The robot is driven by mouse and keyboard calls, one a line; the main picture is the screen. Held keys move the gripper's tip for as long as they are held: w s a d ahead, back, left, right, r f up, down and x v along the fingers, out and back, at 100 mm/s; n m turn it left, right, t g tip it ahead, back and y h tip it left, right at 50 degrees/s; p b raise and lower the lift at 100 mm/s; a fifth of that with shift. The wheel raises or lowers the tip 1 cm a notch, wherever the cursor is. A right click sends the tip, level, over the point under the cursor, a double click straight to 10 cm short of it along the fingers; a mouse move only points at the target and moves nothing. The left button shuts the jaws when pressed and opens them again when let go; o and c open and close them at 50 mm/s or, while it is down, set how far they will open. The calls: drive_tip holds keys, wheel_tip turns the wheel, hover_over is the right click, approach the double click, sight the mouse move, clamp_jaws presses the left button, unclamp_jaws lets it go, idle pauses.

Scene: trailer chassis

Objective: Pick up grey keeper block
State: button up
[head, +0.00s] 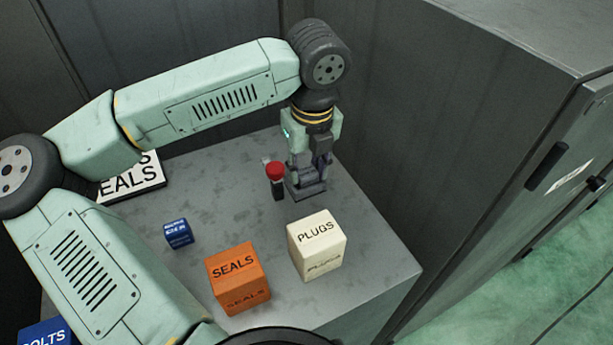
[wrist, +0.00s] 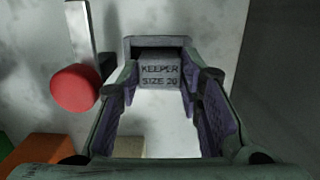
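The grey keeper block (wrist: 160,72), lettered "KEEPER SIZE 20", is between the fingertips of my gripper (wrist: 160,90) in the wrist view. The fingers flank it left and right with hardly any gap; whether the pads press on it cannot be told. A dark frame-like edge shows along the block's far side. In the head view my gripper (head: 307,187) points down, low over the bench top toward its back right. The block cannot be made out clearly there.
A red-capped dark post (head: 276,178) stands close left of my gripper; its red cap (wrist: 74,89) also shows in the wrist view. A cream PLUGS block (head: 317,246), orange SEALS block (head: 238,277) and small blue block (head: 178,233) sit on the bench (head: 215,205). A dark wall is at right.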

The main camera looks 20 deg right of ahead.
drive_tip(key=c, duration=0.6)
